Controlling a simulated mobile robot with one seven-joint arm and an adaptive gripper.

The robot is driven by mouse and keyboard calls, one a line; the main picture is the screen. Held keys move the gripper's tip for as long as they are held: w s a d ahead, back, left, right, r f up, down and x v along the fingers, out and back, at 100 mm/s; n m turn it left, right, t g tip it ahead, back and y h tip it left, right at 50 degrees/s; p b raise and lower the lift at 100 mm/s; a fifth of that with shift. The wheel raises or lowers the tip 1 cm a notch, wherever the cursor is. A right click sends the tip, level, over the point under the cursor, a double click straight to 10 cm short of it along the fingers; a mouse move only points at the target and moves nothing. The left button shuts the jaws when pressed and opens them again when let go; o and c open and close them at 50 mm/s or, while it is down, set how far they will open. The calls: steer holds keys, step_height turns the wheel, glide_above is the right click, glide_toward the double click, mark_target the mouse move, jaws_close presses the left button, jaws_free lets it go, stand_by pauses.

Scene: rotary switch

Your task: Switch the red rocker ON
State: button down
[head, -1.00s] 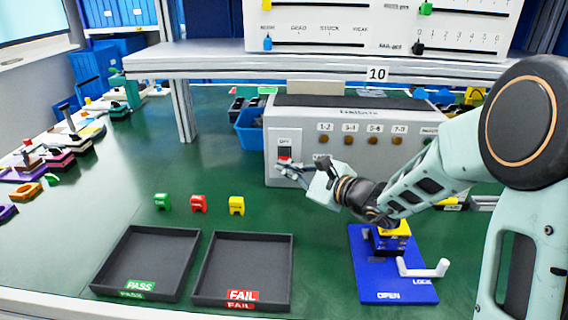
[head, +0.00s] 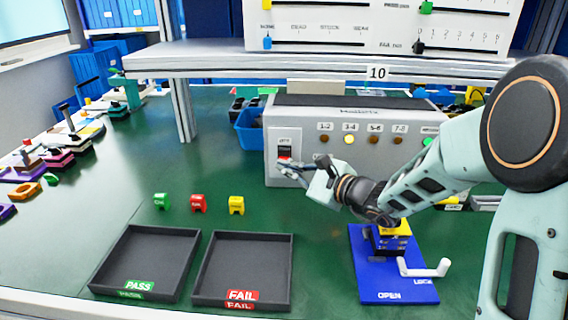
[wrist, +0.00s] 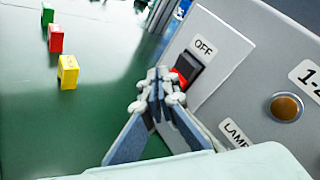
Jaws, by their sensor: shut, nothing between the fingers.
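The rocker (head: 285,151) sits on a white plate at the left of the grey box's front, under an OFF label. In the wrist view the rocker (wrist: 188,66) is black at its upper part and red at its lower part. My gripper (head: 281,164) is shut and empty, with its fingertips at the rocker's lower, red end. In the wrist view my gripper (wrist: 163,80) covers part of the red end, and the tips seem to touch it. The 3-4 lamp (head: 349,140) glows yellow and a lamp at the right (head: 427,141) glows green.
Black PASS (head: 107,260) and FAIL (head: 201,270) trays lie in front, with green, red and yellow blocks behind them. A blue fixture (head: 370,283) lies below my arm. A shelf (head: 220,62) overhangs the box. The green table between is clear.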

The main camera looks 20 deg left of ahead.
steer(key=shift+s+d, duration=0.15)
steer(key=shift+s, duration=0.35)
steer(key=shift+s+d+r+b, duration=0.15)
steer(key=shift+s+d+b, duration=0.1)
steer(key=shift+s, duration=0.55)
steer(key=shift+s+d+r+b, duration=0.15)
steer(key=shift+s+b, duration=0.15)
steer(key=shift+s, duration=0.5)
steer(key=shift+s+d+r+b, duration=0.15)
steer(key=shift+s+d+b, duration=0.1)
steer(key=shift+s, duration=0.55)
steer(key=shift+a, duration=0.1)
